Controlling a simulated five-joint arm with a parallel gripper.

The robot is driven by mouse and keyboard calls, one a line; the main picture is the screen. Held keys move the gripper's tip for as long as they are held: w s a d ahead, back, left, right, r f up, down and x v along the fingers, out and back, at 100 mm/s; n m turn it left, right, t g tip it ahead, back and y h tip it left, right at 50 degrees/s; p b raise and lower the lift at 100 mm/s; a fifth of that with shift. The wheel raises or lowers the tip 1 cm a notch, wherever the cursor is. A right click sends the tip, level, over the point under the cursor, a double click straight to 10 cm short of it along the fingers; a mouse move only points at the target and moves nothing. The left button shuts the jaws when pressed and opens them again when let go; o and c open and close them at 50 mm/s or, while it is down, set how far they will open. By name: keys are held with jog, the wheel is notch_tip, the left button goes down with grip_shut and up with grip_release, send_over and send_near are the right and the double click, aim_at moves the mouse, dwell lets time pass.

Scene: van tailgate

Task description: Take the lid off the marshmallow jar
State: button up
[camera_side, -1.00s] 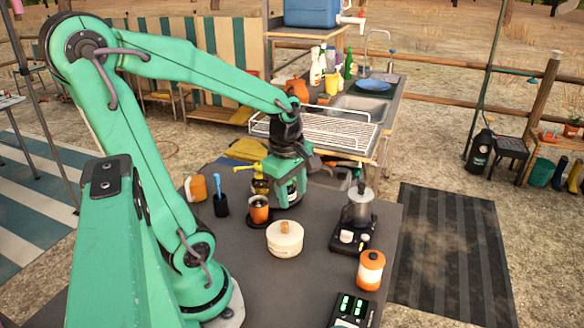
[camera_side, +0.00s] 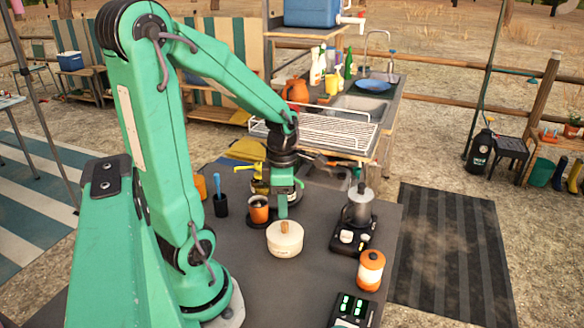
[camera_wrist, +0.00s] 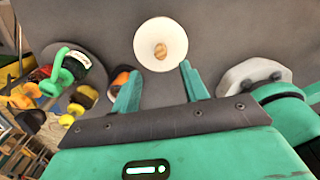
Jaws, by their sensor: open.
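The marshmallow jar (camera_side: 285,243) is a squat cream jar standing upright on the dark tabletop. Its pale lid (camera_wrist: 172,32) is on, with a wooden knob (camera_side: 284,227) in the middle. My gripper (camera_side: 284,213) points down just behind and above the jar in the side view. In the wrist view my gripper (camera_wrist: 160,69) has its two green fingers spread wide with nothing between them. There the lid lies just beyond the fingertips, with the knob roughly centred between them. In the side view the fingers overlap, so the gap between them is hidden.
An orange mug (camera_side: 259,210) stands close left of the jar. A small stove (camera_side: 349,238) with a metal pot (camera_side: 360,207) is to the right, and an orange canister (camera_side: 370,270) is nearer. A black cup (camera_side: 221,206) with a blue tool is at left. The table in front of the jar is clear.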

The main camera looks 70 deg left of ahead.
aim_at(284, 223)
jog(key=shift+f, duration=0.65)
jog(key=shift+d+f, duration=0.1)
jog(key=shift+f, duration=2.5)
grip_shut()
